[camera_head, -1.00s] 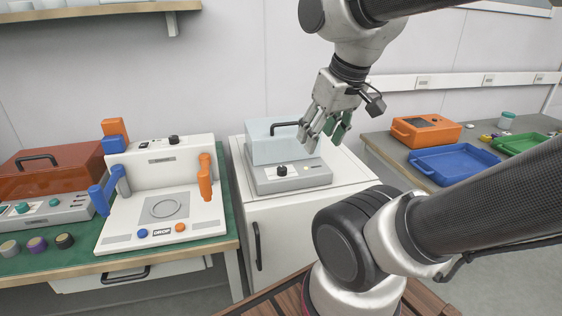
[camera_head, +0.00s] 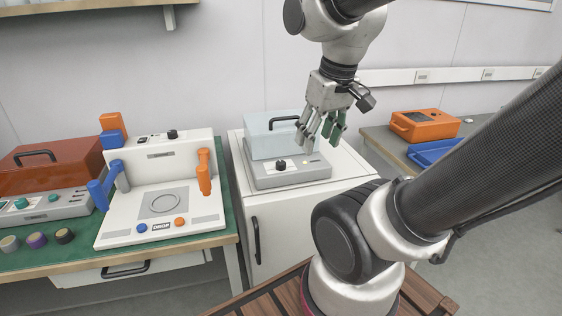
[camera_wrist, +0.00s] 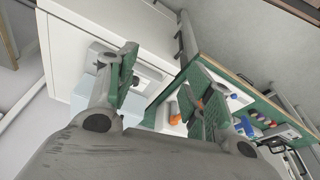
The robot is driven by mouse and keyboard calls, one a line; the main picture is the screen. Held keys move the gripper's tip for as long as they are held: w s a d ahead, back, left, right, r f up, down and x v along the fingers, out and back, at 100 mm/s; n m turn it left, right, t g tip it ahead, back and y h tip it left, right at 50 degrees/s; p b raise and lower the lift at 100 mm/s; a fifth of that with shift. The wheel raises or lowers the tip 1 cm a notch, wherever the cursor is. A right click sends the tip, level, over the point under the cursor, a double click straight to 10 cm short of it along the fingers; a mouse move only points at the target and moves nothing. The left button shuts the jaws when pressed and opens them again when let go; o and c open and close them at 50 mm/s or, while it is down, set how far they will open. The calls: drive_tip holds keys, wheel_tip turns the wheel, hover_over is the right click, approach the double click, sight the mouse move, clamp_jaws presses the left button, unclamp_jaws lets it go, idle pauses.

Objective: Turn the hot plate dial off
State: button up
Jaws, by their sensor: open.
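The hot plate is a low grey box (camera_head: 262,181) with a black dial (camera_head: 281,165) on its front panel and a small light beside the dial. A clear, pale-blue lid (camera_head: 262,146) with a black handle covers its top. It stands on a white cabinet. My gripper (camera_head: 319,137) is open and empty, fingers pointing down, above and to the right of the dial in the head view, apart from it. In the wrist view the open fingers (camera_wrist: 163,92) frame the cabinet edge, and part of the lid (camera_wrist: 84,93) shows at left.
Left, a green-topped bench (camera_head: 226,214) holds a white device (camera_head: 196,144) with blue and orange handles, a brown-red lidded box (camera_head: 70,165) and several small knobs. Right, a grey table holds an orange box (camera_head: 431,126) and a blue tray (camera_head: 433,156), partly hidden by my arm.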

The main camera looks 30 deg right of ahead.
drive_tip(key=w+d+f+m+g, duration=0.2)
drive_tip(key=w+f+g, duration=0.1)
drive_tip(key=w+f, duration=0.3)
drive_tip(key=m+g, duration=0.1)
drive_tip(key=m, duration=0.6)
hover_over(281, 162)
drive_tip(key=s, duration=0.3)
drive_tip(key=f, duration=0.7)
drive_tip(key=shift+a, duration=0.25)
drive_tip(key=w+m, duration=0.1)
drive_tip(key=w+r+m+t, duration=0.1)
drive_tip(key=m, duration=0.1)
drive_tip(key=shift+w+d+r, duration=0.15)
drive_tip(key=shift+w, duration=0.2)
drive_tip(key=shift+w+m, duration=0.1)
drive_tip(key=shift+m, duration=0.9)
drive_tip(key=shift+f, duration=0.45)
wheel_tip(281, 162, down, 7)
drive_tip(key=shift+r, duration=0.1)
